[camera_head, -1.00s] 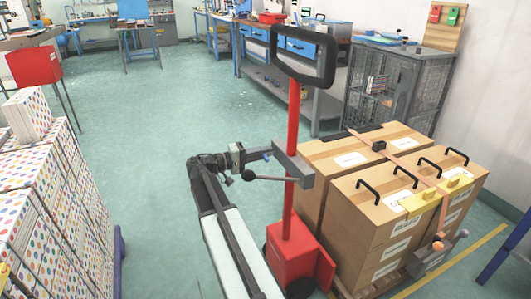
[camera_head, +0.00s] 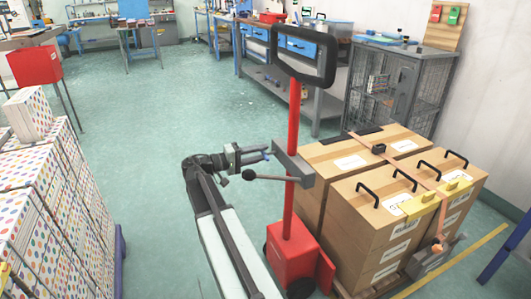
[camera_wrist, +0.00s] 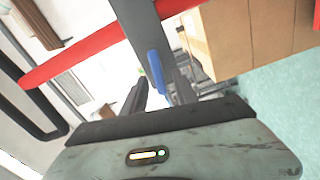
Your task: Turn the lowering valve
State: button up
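A red post (camera_head: 291,170) with a black loop handle (camera_head: 330,62) stands on a red wheeled base. A grey bracket (camera_head: 294,165) on the post carries a long dark lever with a black knob (camera_head: 249,175) and a small blue handle (camera_head: 267,156), apparently the lowering valve. In the wrist view the blue handle (camera_wrist: 156,70) lies just beyond and between my fingertips, in front of the grey bracket. My gripper (camera_wrist: 158,93) looks open, with a gap between its fingers. In the head view my gripper (camera_head: 258,155) is left of the post, close to the blue handle. Contact cannot be told.
Strapped cardboard boxes (camera_head: 370,225) with black handles stand right of the post. A wire cage cabinet (camera_head: 400,85) stands behind them. Dotted boxes (camera_head: 60,200) are stacked at the left. Green floor (camera_head: 140,130) between is clear.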

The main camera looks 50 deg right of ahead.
jog(key=v, duration=0.6)
jog(key=s+a+f+n+t+y+p, duration=0.15)
jog(key=a+f+y, duration=0.5)
jog(key=a, duration=0.65)
jog(key=a+f+n+t+y, duration=0.3)
jog(key=a+f+y, duration=0.35)
jog(key=a, duration=0.65)
jog(key=s+a+f+n+t+y+p, duration=0.15)
jog(key=a+f+y, duration=0.25)
jog(key=a+f, duration=0.65)
notch_tip(320, 180, up, 40)
jog(key=w+a+p, duration=0.1)
jog(key=a+p, duration=0.1)
jog(key=p, duration=3.5)
jog(key=shift+a+r+t+p, duration=0.25)
jog(key=shift+a+t+p, duration=0.05)
jog(key=shift+t+p, duration=0.1)
